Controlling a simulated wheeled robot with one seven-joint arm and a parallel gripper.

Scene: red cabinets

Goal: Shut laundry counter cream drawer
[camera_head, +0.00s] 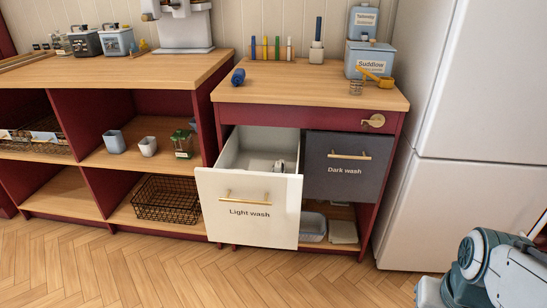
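The cream drawer (248,212), labelled "Light wash", is pulled out of the laundry counter (308,95). Its brass bar handle (245,197) is on the front panel. The drawer's white interior shows from above, with a small pale item (279,166) near its right side. The grey drawer (337,166), labelled "Dark wash", sits to its right and is further back. Part of my arm shows at the lower right corner, well away from the drawer. My gripper is not in view.
A tall white fridge (478,130) stands right of the counter. Open red shelves with a wire basket (166,200) are to the left. A grey bin (313,226) and folded cloth (343,232) lie on the lower shelf. The wooden floor (300,280) in front is clear.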

